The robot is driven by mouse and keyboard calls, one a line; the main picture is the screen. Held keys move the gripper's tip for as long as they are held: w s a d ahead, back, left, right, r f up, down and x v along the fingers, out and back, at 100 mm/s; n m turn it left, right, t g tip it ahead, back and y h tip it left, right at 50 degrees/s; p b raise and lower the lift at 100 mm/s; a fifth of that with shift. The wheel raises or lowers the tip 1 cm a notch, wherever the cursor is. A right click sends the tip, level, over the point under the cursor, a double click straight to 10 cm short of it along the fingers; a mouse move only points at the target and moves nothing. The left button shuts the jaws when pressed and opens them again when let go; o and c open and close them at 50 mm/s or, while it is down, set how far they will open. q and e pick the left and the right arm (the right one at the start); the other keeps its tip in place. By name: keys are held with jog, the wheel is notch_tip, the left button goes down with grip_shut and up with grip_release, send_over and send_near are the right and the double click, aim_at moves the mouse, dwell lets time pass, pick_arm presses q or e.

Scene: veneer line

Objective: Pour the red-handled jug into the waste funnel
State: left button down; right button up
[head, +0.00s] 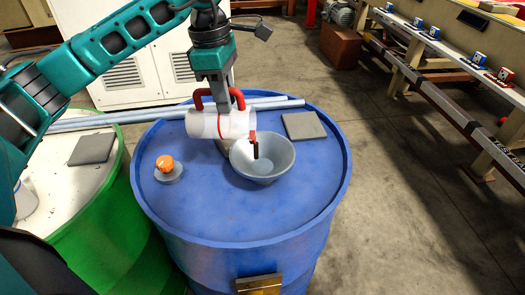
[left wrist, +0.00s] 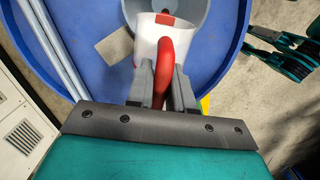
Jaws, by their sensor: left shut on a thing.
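The white jug (head: 222,122) with its red handle (head: 218,98) lies on its side in the air. Its mouth points right, over the rim of the grey waste funnel (head: 277,167) on the blue drum. A small red piece and a short dark strip show at the mouth, above the funnel; I cannot tell if the strip is liquid. My left gripper (head: 222,93) is shut on the red handle. The left wrist view shows the handle (left wrist: 164,60) between the fingers (left wrist: 162,88), and the jug (left wrist: 150,38) partly covering the funnel (left wrist: 205,18). My right gripper does not show clearly.
The blue drum (head: 200,215) also bears an orange-topped piece (head: 166,164) and a grey tile (head: 304,125). Grey pipes (head: 275,102) run behind the jug. A green drum (head: 110,240) stands left, a white cabinet (head: 155,65) behind.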

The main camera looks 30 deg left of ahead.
pick_arm(q)
jog(key=shift+w+d+r+g+y, duration=0.2)
jog(key=shift+w+d+r+y, duration=0.1)
jog(key=shift+d+y, duration=0.35)
jog(key=shift+w+d+r+g+y, duration=0.15)
jog(key=shift+d+r+g+y, duration=0.1)
jog(key=shift+d+y, duration=0.35)
dwell(1.0)
